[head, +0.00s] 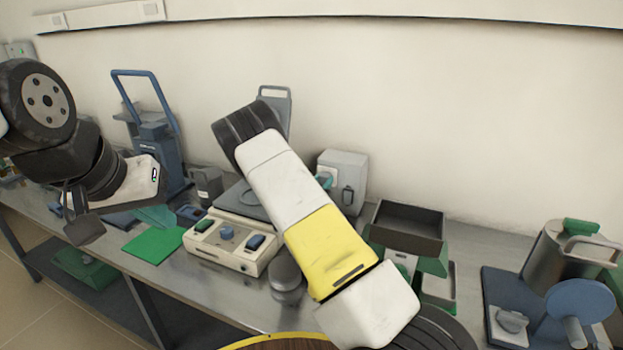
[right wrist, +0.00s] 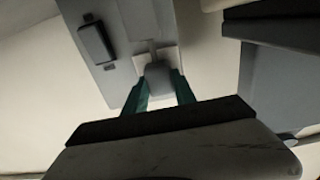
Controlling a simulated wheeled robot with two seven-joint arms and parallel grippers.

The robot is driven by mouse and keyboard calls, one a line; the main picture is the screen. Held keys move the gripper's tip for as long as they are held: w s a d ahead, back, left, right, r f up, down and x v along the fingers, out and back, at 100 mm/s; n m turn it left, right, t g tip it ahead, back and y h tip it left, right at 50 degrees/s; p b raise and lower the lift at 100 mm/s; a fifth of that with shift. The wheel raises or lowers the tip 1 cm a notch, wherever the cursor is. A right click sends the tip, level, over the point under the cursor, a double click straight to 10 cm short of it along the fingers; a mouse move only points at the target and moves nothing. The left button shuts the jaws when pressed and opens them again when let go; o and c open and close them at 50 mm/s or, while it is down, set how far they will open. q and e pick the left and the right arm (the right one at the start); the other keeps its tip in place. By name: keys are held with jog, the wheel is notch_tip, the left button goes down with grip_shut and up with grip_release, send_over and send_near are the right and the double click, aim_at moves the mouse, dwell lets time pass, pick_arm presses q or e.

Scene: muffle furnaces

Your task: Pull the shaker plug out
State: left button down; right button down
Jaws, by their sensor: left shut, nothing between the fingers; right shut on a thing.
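The shaker (head: 228,243), a beige unit with blue and green controls and a grey platform, stands on the steel bench, partly behind my right arm. A grey box (head: 349,172) with a pale socket plate stands behind it by the wall; it also shows in the right wrist view (right wrist: 112,72). My right gripper (head: 325,180) has its teal fingers on both sides of a grey plug (right wrist: 157,73) in front of the pale plate (right wrist: 153,53). I cannot tell how deep the plug sits. My left gripper (head: 154,216) is shut and empty, above the bench left of the shaker.
A green mat (head: 154,242) lies left of the shaker. A blue framed stand (head: 157,150) is behind my left gripper. A dark tray (head: 407,221) on a green stand is right of the grey box. A metal pot (head: 560,255) and a blue disc device (head: 580,301) stand at far right.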

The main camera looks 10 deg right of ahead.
dwell(0.7)
jog(key=shift+v, duration=1.9)
jog(key=c, duration=1)
grip_release()
send_near(323, 181)
jog(key=shift+v, duration=0.95)
jog(key=shift+a, duration=0.1)
